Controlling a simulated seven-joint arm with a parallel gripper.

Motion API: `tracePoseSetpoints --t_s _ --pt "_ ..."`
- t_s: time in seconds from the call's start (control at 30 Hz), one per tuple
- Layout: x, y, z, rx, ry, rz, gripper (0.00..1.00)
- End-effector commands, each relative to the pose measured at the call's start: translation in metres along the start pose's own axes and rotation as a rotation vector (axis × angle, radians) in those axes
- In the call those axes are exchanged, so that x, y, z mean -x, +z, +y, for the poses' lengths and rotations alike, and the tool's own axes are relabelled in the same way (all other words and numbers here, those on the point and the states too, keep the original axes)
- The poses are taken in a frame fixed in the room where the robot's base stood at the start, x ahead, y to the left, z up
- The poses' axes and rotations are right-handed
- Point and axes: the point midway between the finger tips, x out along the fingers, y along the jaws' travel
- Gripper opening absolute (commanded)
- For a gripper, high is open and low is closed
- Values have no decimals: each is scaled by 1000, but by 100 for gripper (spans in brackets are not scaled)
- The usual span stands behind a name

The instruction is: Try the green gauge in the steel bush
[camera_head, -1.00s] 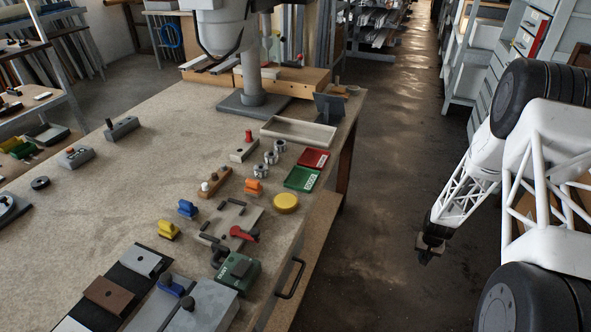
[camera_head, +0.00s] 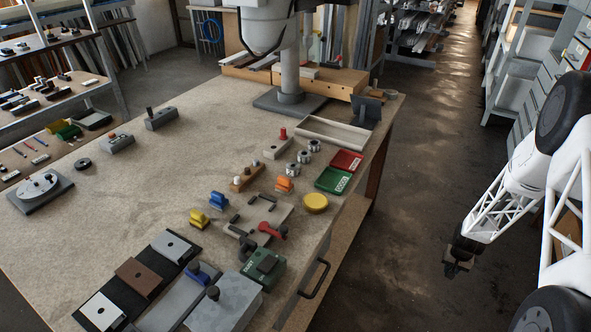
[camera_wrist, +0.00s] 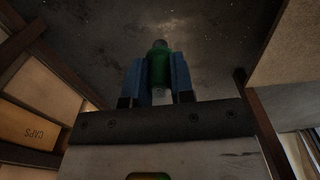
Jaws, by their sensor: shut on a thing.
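My gripper (camera_wrist: 158,85) is shut on the green gauge (camera_wrist: 159,62), which sits between the two blue fingers in the dim wrist view. In the head view my gripper (camera_head: 457,262) hangs over the floor, right of and apart from the workbench; the gauge is too small and dark to tell there. Three short shiny steel cylinders with dark bores stand in a row on the bench: a near one (camera_head: 292,169), a middle one (camera_head: 304,157) and a far one (camera_head: 314,146). They look like bushes; I cannot tell which is the task's steel bush.
A green tray (camera_head: 320,187) and a red tray (camera_head: 346,160) lie right of the cylinders, by the bench edge. A wooden block (camera_head: 245,180), an orange piece (camera_head: 284,184) and a yellow disc (camera_head: 316,202) lie nearer. A bench handle (camera_head: 317,280) sticks out.

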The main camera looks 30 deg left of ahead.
Motion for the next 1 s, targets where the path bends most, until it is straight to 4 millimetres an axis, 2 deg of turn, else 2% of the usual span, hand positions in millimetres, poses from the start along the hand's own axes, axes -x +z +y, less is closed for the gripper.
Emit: tracePoseSetpoints --t_s 0.37,0.57,0.77,1.0 --pt "1 -1 -1 2 0 0 0" --pt "12 -8 -13 30 0 2 0" --pt "39 -24 -42 101 0 3 0" --pt "90 -47 -98 229 -1 4 0"
